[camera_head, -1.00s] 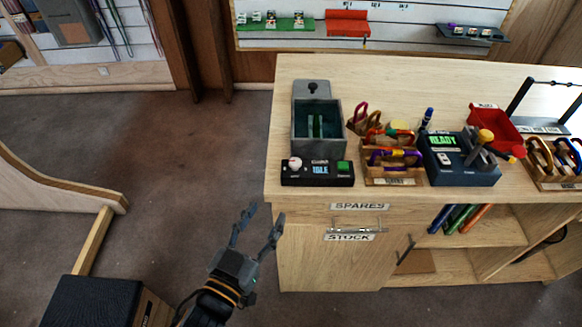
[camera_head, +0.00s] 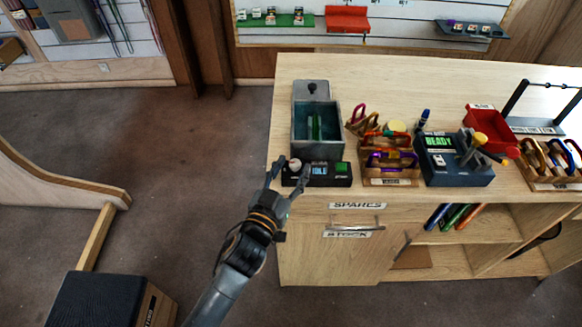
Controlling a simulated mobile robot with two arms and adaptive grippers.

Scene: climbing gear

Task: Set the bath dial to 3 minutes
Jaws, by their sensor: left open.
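The bath (camera_head: 320,140) is a grey open-topped tank with a green upright piece inside, near the left end of the wooden counter. Its black control panel (camera_head: 328,181) is in front, with a small display reading IDLE (camera_head: 319,170) and a green button (camera_head: 341,168). The white dial (camera_head: 295,164) is at the panel's left end; its setting is too small to read. My left gripper (camera_head: 287,172) is open at the counter's front edge, its fingers on either side of the dial in the picture. I cannot tell whether they touch it. My right gripper is not in view.
Wooden racks of coloured carabiners (camera_head: 391,163) stand right of the bath. Further right are a dark device reading READY (camera_head: 445,158) and a red bin (camera_head: 490,128). A drawer handle (camera_head: 355,226) sticks out below the counter's front edge.

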